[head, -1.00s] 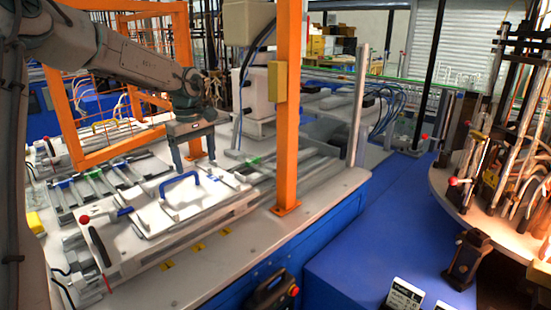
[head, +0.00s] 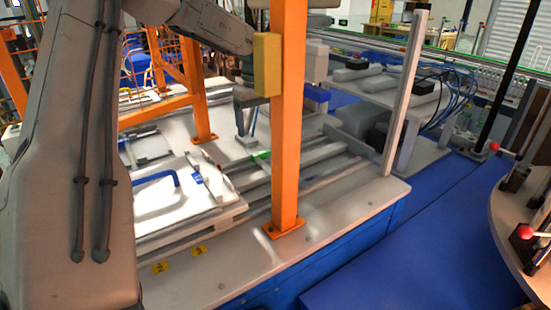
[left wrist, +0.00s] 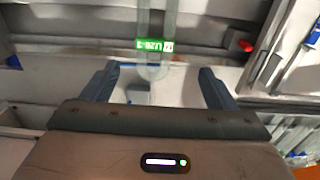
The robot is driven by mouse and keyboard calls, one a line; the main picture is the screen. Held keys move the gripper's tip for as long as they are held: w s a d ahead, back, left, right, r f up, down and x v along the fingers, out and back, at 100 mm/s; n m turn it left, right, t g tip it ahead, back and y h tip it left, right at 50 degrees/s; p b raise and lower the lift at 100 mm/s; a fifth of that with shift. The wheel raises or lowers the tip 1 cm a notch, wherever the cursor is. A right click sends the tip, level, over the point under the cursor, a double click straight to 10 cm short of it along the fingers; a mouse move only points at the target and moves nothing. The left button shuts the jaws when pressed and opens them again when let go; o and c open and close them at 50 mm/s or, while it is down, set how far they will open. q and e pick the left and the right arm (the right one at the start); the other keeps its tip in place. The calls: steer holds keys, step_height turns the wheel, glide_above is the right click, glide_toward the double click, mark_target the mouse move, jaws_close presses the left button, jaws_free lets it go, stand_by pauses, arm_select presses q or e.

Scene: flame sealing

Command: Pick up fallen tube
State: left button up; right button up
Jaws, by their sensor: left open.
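A clear tube (left wrist: 156,62) with a green label stands out in the left wrist view, at the top middle, its rounded end pointing down between my finger tips. In the head view only its green mark (head: 261,155) shows on the rails, beside the orange post. My left gripper (left wrist: 157,80) is open, its two fingers on either side of the tube's end; I cannot tell how far above the tube they are. In the head view the left gripper (head: 245,125) is partly hidden by the post's yellow box. My right gripper is not in view.
An orange post (head: 288,120) with a yellow box (head: 267,64) stands close to my left gripper. A white plate with a blue handle (head: 157,180) lies to the left. The blue floor (head: 400,245) at the right is clear.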

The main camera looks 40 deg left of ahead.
mark_target(261, 152)
arm_select(q)
step_height(261, 152, down, 4)
steer(key=shift+w+r, duration=0.15)
steer(key=shift+r, duration=0.1)
steer(key=shift+f+p, duration=0.5)
steer(key=shift+p, duration=0.15)
steer(key=f, duration=0.1)
steer(key=f+p, duration=0.1)
steer(key=f, duration=0.1)
steer(key=shift+w+d+f, duration=0.15)
steer(key=shift+w, duration=0.05)
steer(key=shift+w+f, duration=0.1)
steer(key=shift+f, duration=0.4)
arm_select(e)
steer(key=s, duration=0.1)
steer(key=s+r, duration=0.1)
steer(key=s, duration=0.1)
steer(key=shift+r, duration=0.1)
arm_select(q)
steer(key=shift+r, duration=0.1)
steer(key=shift+c, duration=0.2)
steer(key=c, duration=1.1)
